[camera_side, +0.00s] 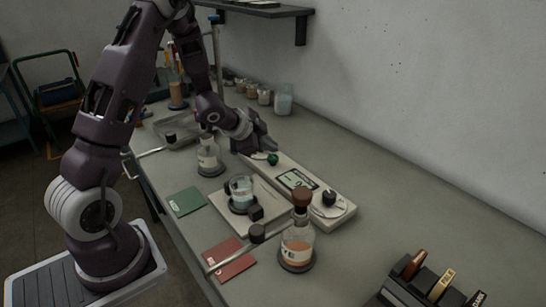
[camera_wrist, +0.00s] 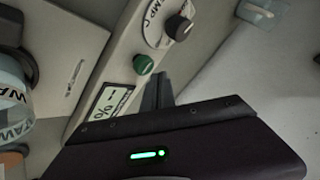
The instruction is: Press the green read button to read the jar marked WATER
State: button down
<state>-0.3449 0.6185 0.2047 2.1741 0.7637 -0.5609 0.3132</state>
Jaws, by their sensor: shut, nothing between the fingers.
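The green read button (camera_side: 272,159) stands on the long beige instrument (camera_side: 265,171), whose display (camera_side: 297,180) and black knob (camera_side: 329,197) are farther along. In the wrist view the button (camera_wrist: 143,64) is between the display (camera_wrist: 108,100) and the dial knob (camera_wrist: 180,28). A jar of pale blue liquid (camera_side: 241,188) sits on a beige plate beside the instrument. My gripper (camera_side: 268,149) is shut and empty, close to the button. Its fingers (camera_wrist: 158,80) appear beside the button; contact cannot be told.
A stoppered bottle of orange liquid (camera_side: 297,246) stands in front, and another labelled bottle (camera_side: 208,157) stands behind. Green (camera_side: 185,201) and red (camera_side: 229,259) cards lie near the edge. A dark rack (camera_side: 425,287) is at the bottom right. Bench along the wall is mostly clear.

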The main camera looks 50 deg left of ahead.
aim_at(270, 158)
jog(key=shift+f, duration=0.4)
jog(key=shift+f, duration=0.65)
dwell(0.9)
jog(key=shift+r, duration=1.1)
jog(key=shift+r, duration=2.5)
